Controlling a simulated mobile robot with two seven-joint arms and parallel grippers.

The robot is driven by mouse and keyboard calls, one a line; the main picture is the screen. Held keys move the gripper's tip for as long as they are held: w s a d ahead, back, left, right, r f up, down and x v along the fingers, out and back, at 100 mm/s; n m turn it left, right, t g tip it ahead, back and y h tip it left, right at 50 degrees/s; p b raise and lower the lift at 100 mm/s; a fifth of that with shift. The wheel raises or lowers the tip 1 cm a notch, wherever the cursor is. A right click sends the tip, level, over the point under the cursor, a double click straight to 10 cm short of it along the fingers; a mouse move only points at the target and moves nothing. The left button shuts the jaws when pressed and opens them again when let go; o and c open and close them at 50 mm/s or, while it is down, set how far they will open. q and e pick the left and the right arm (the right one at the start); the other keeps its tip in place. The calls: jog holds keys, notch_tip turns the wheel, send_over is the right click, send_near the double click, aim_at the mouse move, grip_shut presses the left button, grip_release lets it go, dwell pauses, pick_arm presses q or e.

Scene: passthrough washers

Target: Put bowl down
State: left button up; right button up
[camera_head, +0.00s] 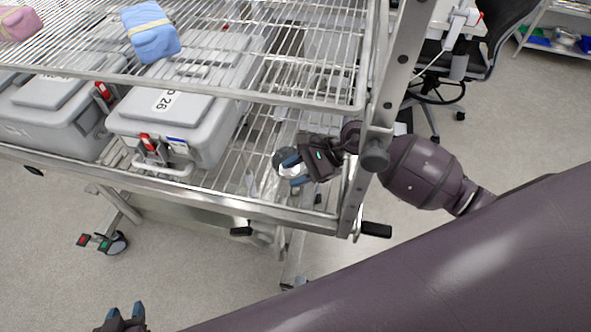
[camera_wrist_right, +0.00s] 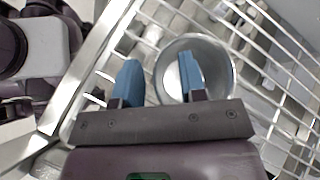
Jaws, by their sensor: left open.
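A small round metal bowl (camera_head: 285,160) rests on the wire lower shelf (camera_head: 232,178) near its right end. My right gripper (camera_head: 291,170) is at the bowl, partly covering it. In the right wrist view the bowl (camera_wrist_right: 222,70) appears upright on the wires. There the right gripper (camera_wrist_right: 162,82) has its blue fingers spread, one over the bowl's inside and one outside the rim, with a visible gap between them. Contact with the rim cannot be told. My left gripper (camera_head: 124,315) is open and empty at the bottom left, below the rack.
Grey lidded cases (camera_head: 185,120) stand on the lower shelf left of the bowl. The upper wire shelf (camera_head: 290,60) holds a blue wrapped pack (camera_head: 150,32) and a pink one (camera_head: 18,22). A metal rack post (camera_head: 385,100) stands beside my right arm.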

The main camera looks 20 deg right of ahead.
jog(key=shift+d+r, duration=0.1)
jog(key=shift+r, duration=0.1)
jog(key=b+v, duration=0.1)
jog(key=v, duration=1)
jog(key=shift+d+r, duration=0.25)
jog(key=shift+d, duration=0.05)
jog(key=shift+s, duration=0.1)
